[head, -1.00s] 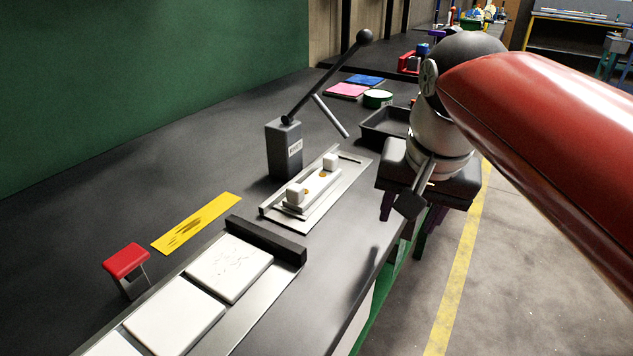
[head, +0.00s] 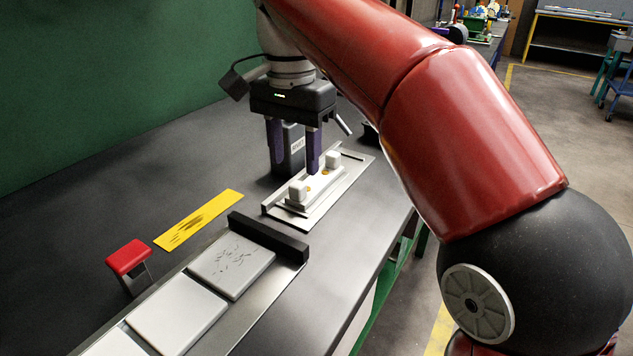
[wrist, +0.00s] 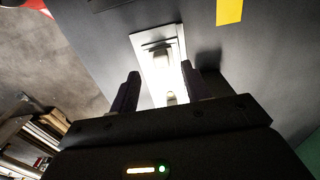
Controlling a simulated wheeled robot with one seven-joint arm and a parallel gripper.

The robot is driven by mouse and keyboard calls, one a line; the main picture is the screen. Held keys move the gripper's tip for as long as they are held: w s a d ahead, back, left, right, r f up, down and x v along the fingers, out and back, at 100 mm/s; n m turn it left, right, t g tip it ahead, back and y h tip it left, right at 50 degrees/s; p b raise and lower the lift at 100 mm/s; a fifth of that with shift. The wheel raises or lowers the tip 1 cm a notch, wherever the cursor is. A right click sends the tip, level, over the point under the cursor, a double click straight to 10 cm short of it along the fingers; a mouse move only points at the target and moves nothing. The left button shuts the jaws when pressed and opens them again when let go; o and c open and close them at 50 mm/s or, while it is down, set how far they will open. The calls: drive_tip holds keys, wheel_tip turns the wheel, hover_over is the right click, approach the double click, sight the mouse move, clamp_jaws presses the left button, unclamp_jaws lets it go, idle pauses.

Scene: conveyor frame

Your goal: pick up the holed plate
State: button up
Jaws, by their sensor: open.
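A pale plate (head: 322,184) with orange-brown spots, perhaps its holes, lies in a flat metal fixture (head: 312,217). White blocks (head: 297,191) and (head: 333,159) stand at its two ends. My gripper (head: 296,172) points down with its purple fingers apart and empty. It hangs above the far-left side of the fixture; one finger hides part of the plate from the head. In the wrist view, the fixture (wrist: 139,45) shows beyond and between the fingertips (wrist: 160,75), with glare on it. The plate's edges are hard to make out there.
White tiles (head: 232,265) lie on a conveyor ending at a black bar (head: 267,237), left of the fixture. A yellow strip (head: 198,220) and a red-topped stand (head: 127,258) are further left. The bench front is clear.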

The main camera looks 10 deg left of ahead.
sight(296, 185)
wheel_tip(296, 185, down, 5)
drive_tip(key=shift+w+f+b, duration=0.1)
drive_tip(key=shift+b, duration=0.5)
drive_tip(key=shift+c, duration=0.5)
clamp_jaws()
